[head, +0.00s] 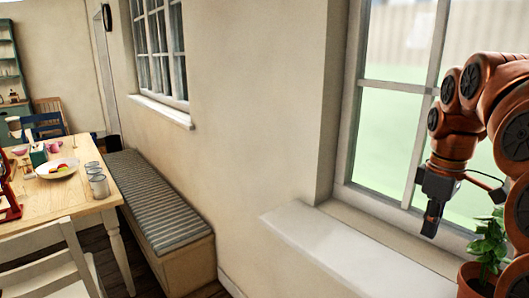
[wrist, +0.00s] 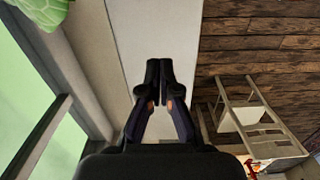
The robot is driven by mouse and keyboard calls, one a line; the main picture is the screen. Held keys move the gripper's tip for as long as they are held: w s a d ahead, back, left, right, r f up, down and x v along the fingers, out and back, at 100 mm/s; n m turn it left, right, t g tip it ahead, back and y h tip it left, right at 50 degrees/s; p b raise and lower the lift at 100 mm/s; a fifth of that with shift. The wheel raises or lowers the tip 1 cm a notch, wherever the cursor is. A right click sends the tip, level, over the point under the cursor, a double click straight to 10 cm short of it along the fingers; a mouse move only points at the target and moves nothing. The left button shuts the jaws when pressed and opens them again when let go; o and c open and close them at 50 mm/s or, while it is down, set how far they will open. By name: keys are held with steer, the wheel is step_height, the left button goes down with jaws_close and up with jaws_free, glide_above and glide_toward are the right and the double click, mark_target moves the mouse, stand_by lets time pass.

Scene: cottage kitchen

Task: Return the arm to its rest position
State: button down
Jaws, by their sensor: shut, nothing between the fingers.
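My gripper (head: 431,222) hangs on the right side of the head view, pointing down, in front of the window and above the window sill (head: 325,240). In the wrist view my gripper (wrist: 157,68) shows its two fingers shut together with nothing between them. The white sill also shows in the wrist view (wrist: 145,25), below the fingers. My arm is bent, with its copper-coloured links at the right edge of the head view.
A potted plant (head: 487,250) stands just right of my gripper; its leaves show in the wrist view (wrist: 40,10). The window (head: 395,120) is close behind the arm. A striped bench (head: 155,200), a laid table (head: 75,195) and a white chair (head: 50,262) stand to the left.

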steer(key=s+a+f+m+p, duration=0.1)
steer(key=s+a+f, duration=0.2)
steer(key=s+a, duration=0.3)
steer(key=s+a+f+m, duration=0.1)
steer(key=s+a+f, duration=0.25)
steer(key=a, duration=0.45)
steer(key=s+a+f+m+g, duration=0.1)
steer(key=s+a+f+m, duration=0.1)
steer(key=s+f, duration=0.3)
steer(key=s+a+f+m, duration=0.2)
steer(key=s+f, duration=0.3)
steer(key=s, duration=0.3)
steer(key=shift+s+a+m+g+p, duration=0.3)
steer(key=shift+a+m+g+p, duration=0.1)
steer(key=shift+a, duration=0.1)
steer(key=shift+d, duration=0.1)
